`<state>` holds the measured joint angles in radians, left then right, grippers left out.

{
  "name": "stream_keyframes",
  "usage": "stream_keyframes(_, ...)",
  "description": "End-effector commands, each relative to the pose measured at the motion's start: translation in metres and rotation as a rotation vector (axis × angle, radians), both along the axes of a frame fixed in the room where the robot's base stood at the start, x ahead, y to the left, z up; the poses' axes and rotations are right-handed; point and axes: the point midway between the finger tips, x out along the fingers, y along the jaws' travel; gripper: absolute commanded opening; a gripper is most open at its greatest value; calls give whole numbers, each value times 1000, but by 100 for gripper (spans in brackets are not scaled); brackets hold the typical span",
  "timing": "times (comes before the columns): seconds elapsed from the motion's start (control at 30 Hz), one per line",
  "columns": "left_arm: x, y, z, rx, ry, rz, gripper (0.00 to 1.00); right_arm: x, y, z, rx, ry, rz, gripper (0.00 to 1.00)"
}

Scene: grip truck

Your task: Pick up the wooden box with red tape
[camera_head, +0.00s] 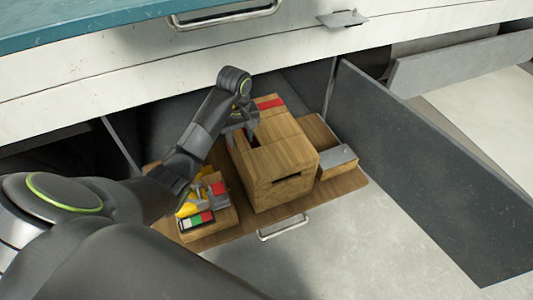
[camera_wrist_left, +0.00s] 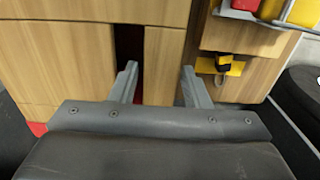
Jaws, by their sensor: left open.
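The wooden box with red tape (camera_head: 275,165) stands on a wooden pull-out shelf (camera_head: 355,181), with red tape at its far top end and a dark slot in its front side. My left gripper (camera_head: 250,132) is at the upper left part of this box, near a dark opening there. In the left wrist view my left gripper (camera_wrist_left: 160,70) is open and its two fingers point at the wood of the box (camera_wrist_left: 162,45). The dark opening is close to one finger. Whether the fingers touch the box I cannot tell. My right gripper is not in view.
A smaller wooden box (camera_head: 219,220) with red, yellow and green items stands left of the box. An open wooden tray (camera_head: 318,132) sits to its right. A grey open door panel (camera_head: 425,165) stands further right. A white drawer front (camera_head: 120,75) is above.

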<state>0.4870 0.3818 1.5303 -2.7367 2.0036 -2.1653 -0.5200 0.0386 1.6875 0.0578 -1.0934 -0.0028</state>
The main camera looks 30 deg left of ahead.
Motion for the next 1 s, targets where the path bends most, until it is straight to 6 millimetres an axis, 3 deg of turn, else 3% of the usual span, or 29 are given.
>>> stream_keyframes(0.3, -1, 0, -30, -2, 3, 0, 43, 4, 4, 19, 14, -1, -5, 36)
stream_keyframes(0.57, 0, 0, -32, 0, 1, 0, 43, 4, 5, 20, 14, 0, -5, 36)
stream_keyframes(0.9, 0, 0, -32, 0, 1, 0, 1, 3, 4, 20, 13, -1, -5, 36)
stream_keyframes(1.0, 0, 0, -31, 0, 1, 0, 0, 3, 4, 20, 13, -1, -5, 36)
